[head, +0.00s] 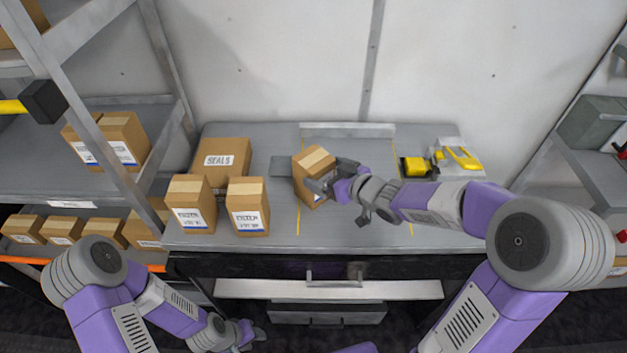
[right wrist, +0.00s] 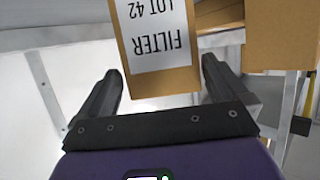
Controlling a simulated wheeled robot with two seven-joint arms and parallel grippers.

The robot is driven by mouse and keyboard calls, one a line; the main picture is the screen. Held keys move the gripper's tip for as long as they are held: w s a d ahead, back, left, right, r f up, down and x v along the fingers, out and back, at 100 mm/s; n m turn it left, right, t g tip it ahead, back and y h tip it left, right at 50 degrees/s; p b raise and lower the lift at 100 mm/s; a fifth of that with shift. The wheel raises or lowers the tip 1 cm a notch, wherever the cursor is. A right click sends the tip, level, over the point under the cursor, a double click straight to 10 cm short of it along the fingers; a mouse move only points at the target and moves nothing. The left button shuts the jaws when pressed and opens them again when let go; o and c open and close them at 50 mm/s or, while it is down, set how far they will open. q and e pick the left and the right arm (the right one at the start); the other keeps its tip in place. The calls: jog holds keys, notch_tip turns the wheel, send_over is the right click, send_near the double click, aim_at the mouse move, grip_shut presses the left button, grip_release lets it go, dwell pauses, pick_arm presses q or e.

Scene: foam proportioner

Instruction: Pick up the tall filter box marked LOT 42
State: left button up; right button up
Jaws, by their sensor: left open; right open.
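The tall brown filter box (head: 312,170) stands on the grey worktop, turned at an angle to the other boxes. In the right wrist view its white label reads FILTER LOT 42 upside down on the box (right wrist: 155,45). My right gripper (head: 330,187) is open at the box's right front side. In the wrist view the open fingers (right wrist: 162,75) lie on either side of the box's near end, with visible gaps. I cannot tell whether its base touches the worktop. My left gripper (head: 250,335) is low in front of the bench, away from the boxes.
Two tall labelled boxes (head: 191,204) (head: 248,206) and a SEALS box (head: 222,160) stand left on the worktop (head: 350,230). A yellow tool (head: 418,167) lies at the back right. Shelving with boxes (head: 123,138) is at left. Worktop front right is clear.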

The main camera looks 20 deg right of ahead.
jog(key=b+x, duration=0.2)
jog(key=x, duration=0.3)
jog(key=shift+a+f, duration=0.1)
jog(key=shift+a, duration=0.1)
jog(key=c, duration=0.9)
